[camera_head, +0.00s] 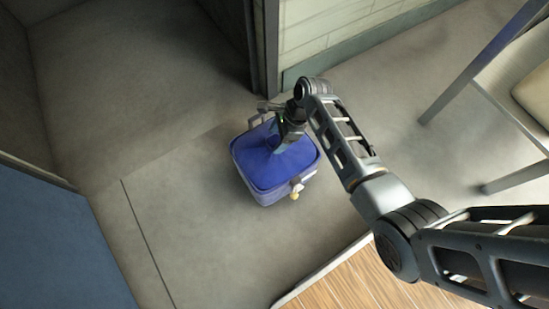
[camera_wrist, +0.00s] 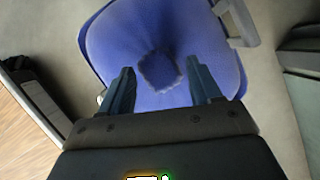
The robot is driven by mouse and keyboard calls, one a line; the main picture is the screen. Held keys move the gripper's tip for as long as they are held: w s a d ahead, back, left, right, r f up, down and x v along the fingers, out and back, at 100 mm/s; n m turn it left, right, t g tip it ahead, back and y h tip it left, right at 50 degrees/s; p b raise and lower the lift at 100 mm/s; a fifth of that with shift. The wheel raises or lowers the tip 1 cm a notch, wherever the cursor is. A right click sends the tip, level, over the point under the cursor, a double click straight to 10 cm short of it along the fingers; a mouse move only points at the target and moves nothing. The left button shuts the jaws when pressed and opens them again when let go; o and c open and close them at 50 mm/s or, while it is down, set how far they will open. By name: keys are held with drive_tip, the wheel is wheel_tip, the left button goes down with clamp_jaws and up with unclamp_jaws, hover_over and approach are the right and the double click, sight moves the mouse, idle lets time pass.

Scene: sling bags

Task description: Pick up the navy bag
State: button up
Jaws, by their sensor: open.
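The navy bag (camera_head: 262,160) looks bright blue and boxy, and it stands on the grey floor. A grey handle or buckle sticks out at its back, and a small pale tag hangs at its front right corner. My gripper (camera_head: 283,146) is over the right part of the bag's top, pointing down. In the wrist view the bag (camera_wrist: 128,40) fills the middle, with a dark bluish tuft or patch on its top. My gripper (camera_wrist: 158,88) is open there, one finger on each side of that patch. Whether the fingers touch the bag is unclear.
A dark door frame and pale wall (camera_head: 318,35) stand behind the bag. A chair (camera_head: 510,90) with metal legs is at the right. A wooden floor section (camera_head: 365,285) lies at the bottom right, and a blue panel (camera_head: 50,250) at the left. Grey floor around the bag is clear.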

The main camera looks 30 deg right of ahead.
drive_tip(key=shift+b+x, duration=0.35)
drive_tip(key=shift+x, duration=0.9)
drive_tip(key=shift+c, duration=0.2)
clamp_jaws()
